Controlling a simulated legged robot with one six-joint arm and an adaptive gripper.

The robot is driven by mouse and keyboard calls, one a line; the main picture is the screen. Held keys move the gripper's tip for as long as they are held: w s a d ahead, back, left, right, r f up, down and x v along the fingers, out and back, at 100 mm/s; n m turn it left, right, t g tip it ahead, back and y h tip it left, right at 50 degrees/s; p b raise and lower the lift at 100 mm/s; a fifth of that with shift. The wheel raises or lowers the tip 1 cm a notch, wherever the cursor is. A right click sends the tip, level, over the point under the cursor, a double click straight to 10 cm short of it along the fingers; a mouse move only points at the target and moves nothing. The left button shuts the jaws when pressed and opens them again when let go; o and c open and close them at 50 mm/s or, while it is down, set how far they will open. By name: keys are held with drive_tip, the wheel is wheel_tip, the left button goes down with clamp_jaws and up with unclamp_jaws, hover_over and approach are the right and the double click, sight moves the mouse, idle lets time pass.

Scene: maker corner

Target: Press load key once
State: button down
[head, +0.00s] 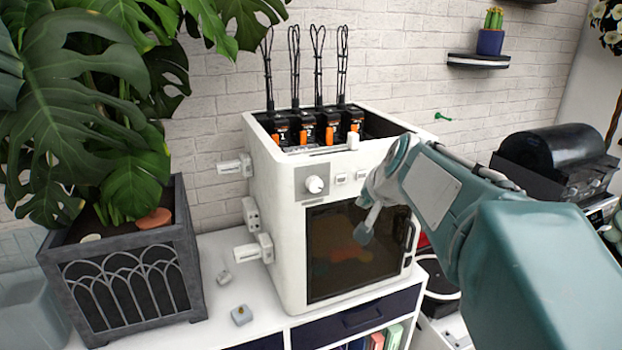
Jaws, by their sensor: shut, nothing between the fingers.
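A white box-shaped machine (276,224) stands on the white cabinet, with a dark glass door on its front. Its control strip has a round white knob (315,184) and small pale keys (341,178) to the right of it. The labels are too small to read, so I cannot tell which key is the load key. My gripper (363,236) is shut and empty, pointing down in front of the upper part of the glass door, below and right of the keys. My arm hides the right end of the control strip.
Several black cable loops (294,65) rise from the cartridges in the machine's open top. A dark planter (123,285) with a large leafy plant stands at left. A small grey block (241,315) lies on the cabinet top (206,335). A black roller device (552,148) sits at right.

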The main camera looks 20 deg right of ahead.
sight(341, 187)
drive_tip(key=shift+w, duration=3.5)
drive_tip(key=shift+w, duration=0.4)
drive_tip(key=shift+w, duration=0.35)
drive_tip(key=shift+s+r, duration=0.1)
drive_tip(key=shift+s, duration=0.7)
drive_tip(key=shift+s, duration=0.1)
drive_tip(key=s, duration=0.5)
drive_tip(key=shift+d, duration=0.1)
